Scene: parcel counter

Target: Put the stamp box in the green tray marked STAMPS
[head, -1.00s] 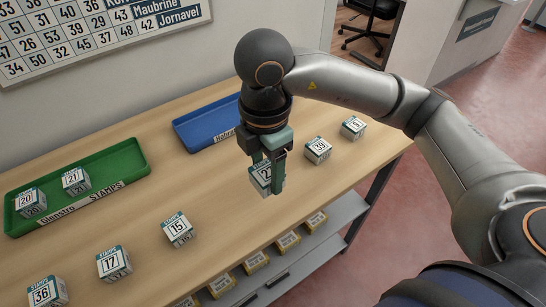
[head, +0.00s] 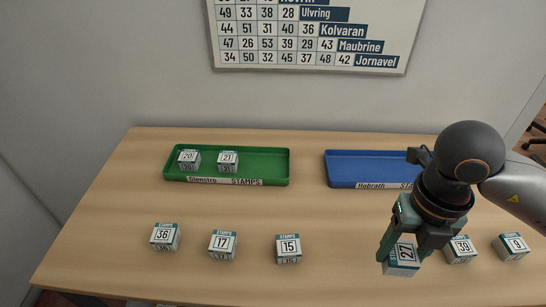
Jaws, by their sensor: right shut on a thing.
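My right gripper (head: 400,254) is shut on a white and teal stamp box marked 27 (head: 402,257), held tilted at the right over the table's front part. The green tray (head: 269,164), labelled Glenstro STAMPS, stands at the back left of the table. Stamp boxes marked 20 (head: 189,160) and 21 (head: 228,161) sit in its left and middle part; its right part is bare. My left gripper is not in view.
A blue tray (head: 352,170) labelled Hobrath stands at the back right, partly behind my right arm. Boxes 36 (head: 165,237), 17 (head: 223,244), 15 (head: 289,248), 39 (head: 460,249) and 9 (head: 512,246) stand along the front. A number chart (head: 310,37) hangs on the wall.

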